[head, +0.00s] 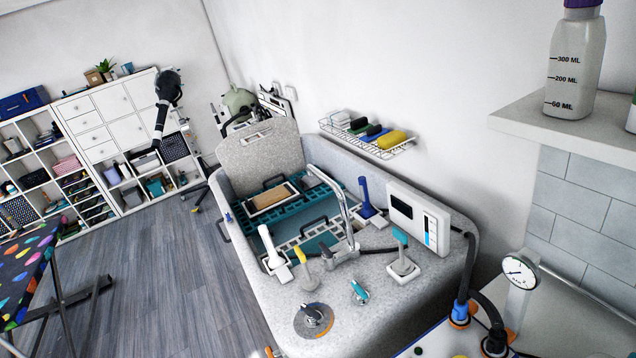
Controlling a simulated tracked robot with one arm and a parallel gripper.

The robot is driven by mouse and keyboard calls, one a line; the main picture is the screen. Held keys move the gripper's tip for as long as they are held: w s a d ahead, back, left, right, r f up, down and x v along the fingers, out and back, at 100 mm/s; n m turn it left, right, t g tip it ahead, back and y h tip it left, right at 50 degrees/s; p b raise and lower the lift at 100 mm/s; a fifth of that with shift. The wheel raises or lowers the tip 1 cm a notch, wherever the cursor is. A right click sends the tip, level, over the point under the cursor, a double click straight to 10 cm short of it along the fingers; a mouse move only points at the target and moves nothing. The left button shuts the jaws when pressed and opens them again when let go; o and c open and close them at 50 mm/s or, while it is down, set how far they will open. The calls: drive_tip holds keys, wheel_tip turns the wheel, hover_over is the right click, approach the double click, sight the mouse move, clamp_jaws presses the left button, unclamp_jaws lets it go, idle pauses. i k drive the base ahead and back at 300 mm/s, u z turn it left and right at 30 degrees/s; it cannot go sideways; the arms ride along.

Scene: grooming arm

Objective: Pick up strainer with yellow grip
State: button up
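A small tool with a yellow grip (299,254) stands upright on the front rim of the speckled grey grooming tub. It has a pale lower part and looks like the strainer, but its lower end is too small to make out. Similar upright tools stand around it: one with a white grip (267,242) to its left, one with a teal grip (400,237) to its right, and one with a blue grip (365,192) farther back. My gripper does not show in this view.
A curved metal faucet (343,205) rises right of the yellow grip. A round drain-like disc (313,320) and a small teal-handled fitting (359,291) lie on the rim in front. A white control box (418,217) stands right. Grey floor (185,270) is open at left.

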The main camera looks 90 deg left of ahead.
sight(311, 282)
drive_tip(key=u, duration=2.2)
